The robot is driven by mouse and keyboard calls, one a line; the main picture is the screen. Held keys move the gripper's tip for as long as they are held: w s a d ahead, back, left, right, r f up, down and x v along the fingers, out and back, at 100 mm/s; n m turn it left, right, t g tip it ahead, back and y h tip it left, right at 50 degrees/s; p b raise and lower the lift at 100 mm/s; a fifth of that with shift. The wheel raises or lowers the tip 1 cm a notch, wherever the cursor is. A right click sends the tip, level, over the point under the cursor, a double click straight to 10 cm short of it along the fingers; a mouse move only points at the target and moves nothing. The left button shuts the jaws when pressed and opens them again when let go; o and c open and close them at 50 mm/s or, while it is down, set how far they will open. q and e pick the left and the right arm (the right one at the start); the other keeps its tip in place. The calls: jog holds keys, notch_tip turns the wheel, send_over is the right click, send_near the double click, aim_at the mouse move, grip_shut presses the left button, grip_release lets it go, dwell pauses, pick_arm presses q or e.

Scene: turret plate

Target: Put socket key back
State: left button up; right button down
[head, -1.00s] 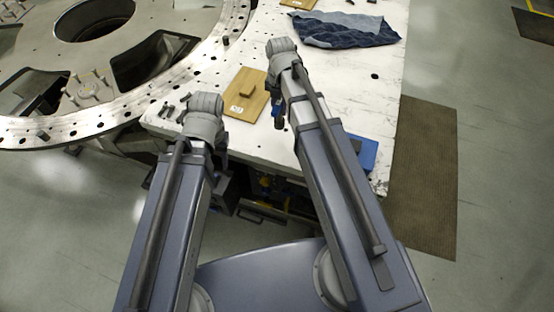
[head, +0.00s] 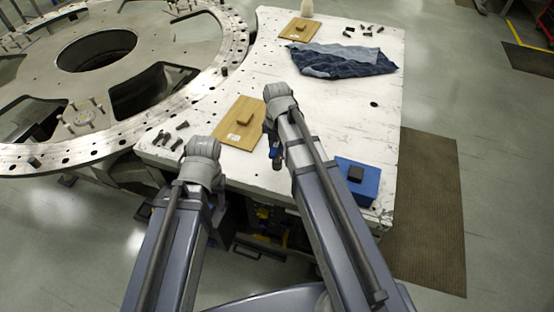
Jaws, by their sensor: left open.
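I cannot make out a socket key for sure. Several small dark metal pieces (head: 164,137) lie at the table's left edge, too small to identify. My left arm comes in from the left, ending in a grey joint over the table's front left edge. Its open gripper is mostly hidden below the arm. My right arm reaches over the table, right of the near wooden board (head: 228,133). A blue and dark part hangs under its grey end joint; I cannot tell its jaw state there.
A white table (head: 330,115) fills the middle. A blue board (head: 366,194) with a dark block lies front right. A denim cloth (head: 340,62), a far wooden board (head: 290,32) and several dark pieces (head: 367,29) lie behind. A large metal ring plate (head: 215,85) is left.

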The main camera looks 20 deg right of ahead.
jog(key=shift+f+b, duration=1.75)
jog(key=shift+f, duration=0.1)
jog(key=shift+f, duration=0.1)
jog(key=c, duration=0.7)
grip_release()
notch_tip(320, 180, up, 12)
jog(key=p, duration=1.2)
jog(key=shift+r, duration=0.2)
